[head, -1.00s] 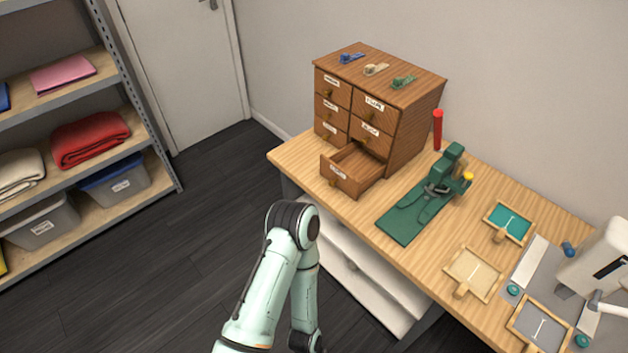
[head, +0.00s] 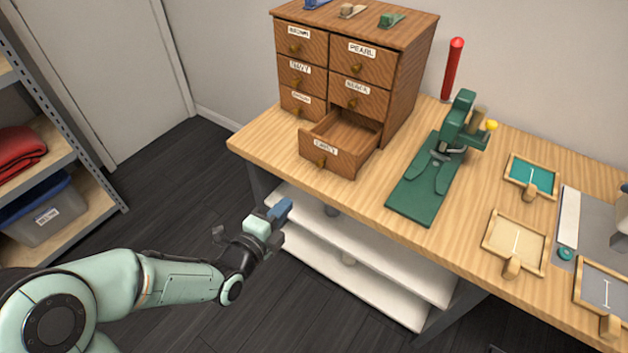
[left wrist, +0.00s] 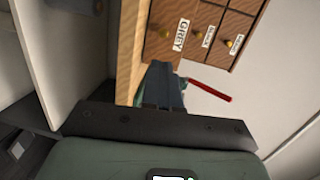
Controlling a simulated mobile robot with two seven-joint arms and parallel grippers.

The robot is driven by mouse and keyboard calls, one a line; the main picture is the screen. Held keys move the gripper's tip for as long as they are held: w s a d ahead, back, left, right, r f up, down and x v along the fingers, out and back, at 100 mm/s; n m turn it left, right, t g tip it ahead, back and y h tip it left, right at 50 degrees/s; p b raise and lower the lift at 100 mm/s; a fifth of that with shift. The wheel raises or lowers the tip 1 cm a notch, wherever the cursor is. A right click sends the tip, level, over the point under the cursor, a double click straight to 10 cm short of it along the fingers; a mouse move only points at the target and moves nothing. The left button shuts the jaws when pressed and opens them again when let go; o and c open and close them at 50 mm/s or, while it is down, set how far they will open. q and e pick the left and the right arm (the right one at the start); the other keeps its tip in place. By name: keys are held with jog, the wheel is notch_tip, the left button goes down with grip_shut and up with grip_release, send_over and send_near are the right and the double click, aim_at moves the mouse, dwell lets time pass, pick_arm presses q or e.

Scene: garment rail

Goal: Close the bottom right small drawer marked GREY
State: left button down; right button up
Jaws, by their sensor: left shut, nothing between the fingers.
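The small wooden drawer cabinet (head: 400,100) stands on the workbench. Its bottom right drawer (head: 328,158), with a label that reads GREY in the left wrist view (left wrist: 165,38), is pulled out and looks empty inside. Its round knob (head: 320,162) is on the front face. The other drawers are shut. My left gripper (head: 284,210) is shut and empty, in front of the bench edge, lower than the drawer and to its left, apart from it. In the left wrist view its fingers (left wrist: 163,84) point towards the cabinet. My right gripper is not in view.
A green press (head: 440,165) stands right of the drawer, with a red cylinder (head: 453,68) behind it. Small frames (head: 515,240) lie further right. White shelves (head: 370,265) sit under the bench top (head: 262,140).

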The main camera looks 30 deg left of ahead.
pick_arm(q)
jog(key=p, duration=0.1)
send_near(318, 165)
jog(key=w, duration=0.4)
jog(key=w+f, duration=0.1)
jog(key=w, duration=0.1)
jog(key=shift+w+a, duration=0.1)
jog(key=shift+w, duration=0.3)
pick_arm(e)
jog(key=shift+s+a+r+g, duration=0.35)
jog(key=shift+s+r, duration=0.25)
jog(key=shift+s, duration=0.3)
